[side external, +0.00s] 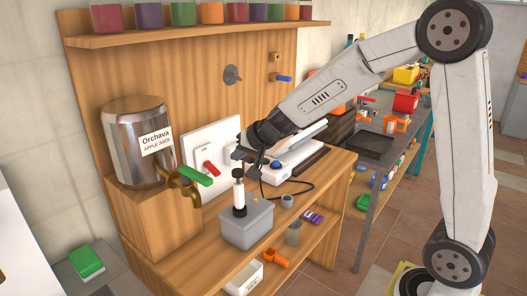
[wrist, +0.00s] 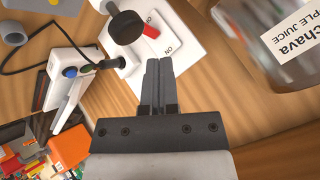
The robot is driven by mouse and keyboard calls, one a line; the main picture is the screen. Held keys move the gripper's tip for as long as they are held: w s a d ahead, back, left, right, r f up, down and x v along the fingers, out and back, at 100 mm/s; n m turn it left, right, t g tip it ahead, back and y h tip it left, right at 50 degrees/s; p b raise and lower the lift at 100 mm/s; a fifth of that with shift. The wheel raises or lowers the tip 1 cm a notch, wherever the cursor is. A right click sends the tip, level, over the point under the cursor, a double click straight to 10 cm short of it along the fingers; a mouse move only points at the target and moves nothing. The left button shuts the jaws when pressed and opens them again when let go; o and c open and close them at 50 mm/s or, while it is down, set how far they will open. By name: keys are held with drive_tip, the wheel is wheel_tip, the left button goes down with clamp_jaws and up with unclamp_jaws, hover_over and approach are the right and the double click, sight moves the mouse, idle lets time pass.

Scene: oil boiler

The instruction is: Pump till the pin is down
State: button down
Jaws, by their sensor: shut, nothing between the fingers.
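The pump is a grey box (side external: 247,226) with a white upright cylinder (side external: 239,194) and a black handle knob (side external: 238,173) on top. The knob (wrist: 126,27) also shows in the wrist view, just beyond and left of my fingertips. A small yellow piece (side external: 256,200) on the box top may be the pin; how far it stands up is too small to tell. My gripper (side external: 239,156) is shut and empty, just above the knob in the side view. Its closed fingers (wrist: 159,62) show in the wrist view. I cannot tell whether they touch the knob.
A metal juice tank (side external: 140,150) with a green-handled tap (side external: 195,176) stands left of the pump. Behind is a white panel with a red switch (side external: 211,168). A white device (side external: 295,160) with a black cable lies to the right. Coloured jars line the upper shelf (side external: 200,31).

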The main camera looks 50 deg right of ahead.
sight(239, 172)
drive_tip(key=shift+f, duration=0.65)
drive_tip(key=shift+f, duration=0.2)
idle(1.8)
drive_tip(key=shift+f, duration=0.3)
drive_tip(key=shift+f, duration=1.3)
idle(2.2)
drive_tip(key=shift+r, duration=1.75)
